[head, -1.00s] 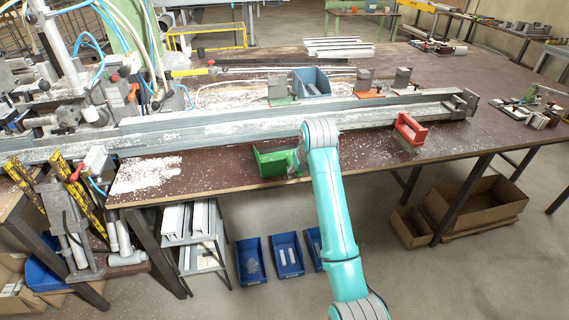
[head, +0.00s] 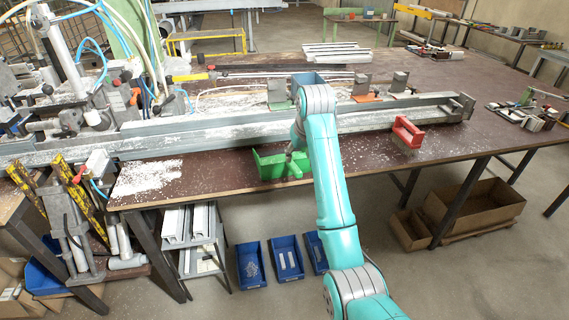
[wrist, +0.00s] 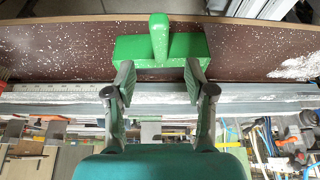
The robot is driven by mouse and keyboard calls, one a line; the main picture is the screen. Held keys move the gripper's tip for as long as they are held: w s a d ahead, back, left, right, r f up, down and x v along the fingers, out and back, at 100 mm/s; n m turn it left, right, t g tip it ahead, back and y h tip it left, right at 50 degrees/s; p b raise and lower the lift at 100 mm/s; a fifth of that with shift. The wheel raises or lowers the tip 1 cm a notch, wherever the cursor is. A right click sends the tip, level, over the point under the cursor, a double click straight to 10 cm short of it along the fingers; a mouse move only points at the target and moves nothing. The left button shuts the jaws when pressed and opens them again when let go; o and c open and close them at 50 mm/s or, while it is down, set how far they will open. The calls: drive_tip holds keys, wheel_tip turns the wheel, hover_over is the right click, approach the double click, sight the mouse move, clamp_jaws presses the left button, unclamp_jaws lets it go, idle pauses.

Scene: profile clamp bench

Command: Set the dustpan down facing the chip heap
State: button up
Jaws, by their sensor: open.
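The green dustpan (head: 272,166) rests on the brown bench top near its front edge, right of the white chip heap (head: 147,176), with bare, lightly speckled bench between them. In the wrist view the dustpan (wrist: 185,48) shows with its handle (wrist: 159,36) toward the top of the picture, and part of the chip heap (wrist: 298,67) is at the right. I cannot tell clearly which way its mouth faces. My gripper (wrist: 160,80) is open, its two fingers apart and empty beside the dustpan. In the head view my arm partly hides the gripper.
A long metal profile (head: 240,128) runs along the bench behind the dustpan. A blue bin (head: 312,79) is behind, partly covered by my arm. Clamp machinery (head: 85,110) fills the left side.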

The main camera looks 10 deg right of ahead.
sight(295, 167)
drive_tip(key=shift+x, duration=4.3)
clamp_jaws()
drive_tip(key=shift+r, duration=0.1)
drive_tip(key=shift+r, duration=0.1)
wheel_tip(295, 167, up, 12)
drive_tip(key=shift+a, duration=0.1)
